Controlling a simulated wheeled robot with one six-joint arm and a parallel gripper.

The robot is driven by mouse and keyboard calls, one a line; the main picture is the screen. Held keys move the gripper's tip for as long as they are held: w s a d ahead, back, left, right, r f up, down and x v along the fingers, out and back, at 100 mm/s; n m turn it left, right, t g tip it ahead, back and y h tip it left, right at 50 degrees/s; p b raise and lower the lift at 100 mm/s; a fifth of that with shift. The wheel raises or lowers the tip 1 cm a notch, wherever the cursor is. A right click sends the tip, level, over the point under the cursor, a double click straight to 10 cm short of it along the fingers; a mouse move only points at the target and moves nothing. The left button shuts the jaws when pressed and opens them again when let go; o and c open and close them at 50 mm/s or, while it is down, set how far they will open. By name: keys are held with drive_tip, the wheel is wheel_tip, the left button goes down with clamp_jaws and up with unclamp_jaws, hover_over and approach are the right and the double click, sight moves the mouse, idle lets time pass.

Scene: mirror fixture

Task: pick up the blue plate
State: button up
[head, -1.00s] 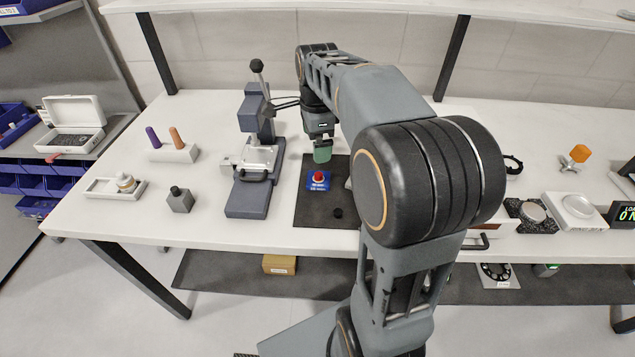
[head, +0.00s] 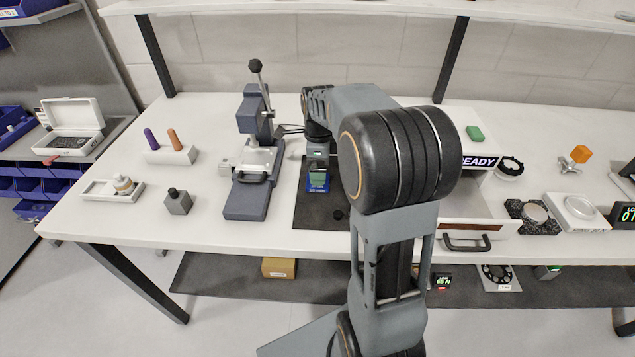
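The blue plate (head: 317,189), a small piece with pale lettering, lies on a dark mat (head: 315,213) on the white table. Only its edges show, because my gripper (head: 317,180) covers its middle from this viewpoint. My gripper points down with its greenish fingertips over the plate. The red knob on the plate is hidden behind them. I cannot tell whether the fingers touch the knob or are open or shut.
A grey lever press (head: 250,188) stands close to the left of the mat. A small black knob (head: 338,214) lies on the mat. An open drawer (head: 470,226) with a black handle is to the right. A grey block (head: 178,201) stands at the left.

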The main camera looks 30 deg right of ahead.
sight(309, 187)
drive_tip(key=shift+s+f, duration=0.15)
drive_tip(key=shift+f, duration=0.95)
drive_tip(key=shift+s+f, duration=0.1)
drive_tip(key=shift+f, duration=1)
drive_tip(key=shift+c, duration=0.2)
drive_tip(key=c, duration=1)
